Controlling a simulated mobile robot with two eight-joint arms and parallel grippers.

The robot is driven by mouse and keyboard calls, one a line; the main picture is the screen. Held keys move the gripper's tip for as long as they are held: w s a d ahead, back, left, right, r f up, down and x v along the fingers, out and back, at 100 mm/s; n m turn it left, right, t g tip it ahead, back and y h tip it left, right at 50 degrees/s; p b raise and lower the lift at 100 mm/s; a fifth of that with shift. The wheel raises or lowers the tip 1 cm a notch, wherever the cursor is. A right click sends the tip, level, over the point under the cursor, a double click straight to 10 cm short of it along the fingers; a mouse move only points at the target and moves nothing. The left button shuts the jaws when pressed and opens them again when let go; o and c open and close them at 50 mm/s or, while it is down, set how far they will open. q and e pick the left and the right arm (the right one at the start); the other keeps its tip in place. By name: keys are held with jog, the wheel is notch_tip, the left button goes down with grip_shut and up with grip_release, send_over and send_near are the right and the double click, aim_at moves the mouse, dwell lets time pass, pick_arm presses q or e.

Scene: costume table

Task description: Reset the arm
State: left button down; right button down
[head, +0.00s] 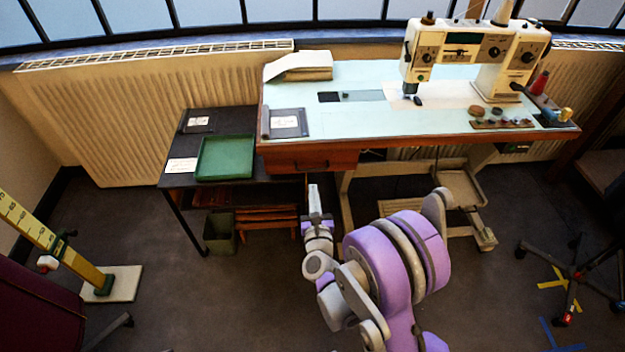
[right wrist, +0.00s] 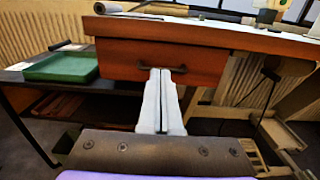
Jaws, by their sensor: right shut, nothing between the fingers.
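My right arm, purple and grey, reaches up from the bottom of the head view. Its gripper (head: 314,196) is in front of the sewing table, below the drawer and beside the small black table. In the right wrist view the gripper's two pale fingers (right wrist: 161,76) are pressed together with nothing between them. They point toward the wooden drawer (right wrist: 160,62) and its dark handle, and overlap the handle in the picture. Whether they touch it I cannot tell. The drawer also shows shut in the head view (head: 313,161). My left gripper is not in view.
The sewing table (head: 360,117) bears a sewing machine (head: 510,60). A green tray (head: 225,158) sits on the black table (head: 181,150) to the left. A green bin (head: 220,233) stands beneath. A yellow measuring post (head: 45,240) is at left, a wheeled base (head: 575,272) at right.

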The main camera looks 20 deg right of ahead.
jog(key=shift+s+a, duration=0.15)
jog(key=shift+s, duration=0.4)
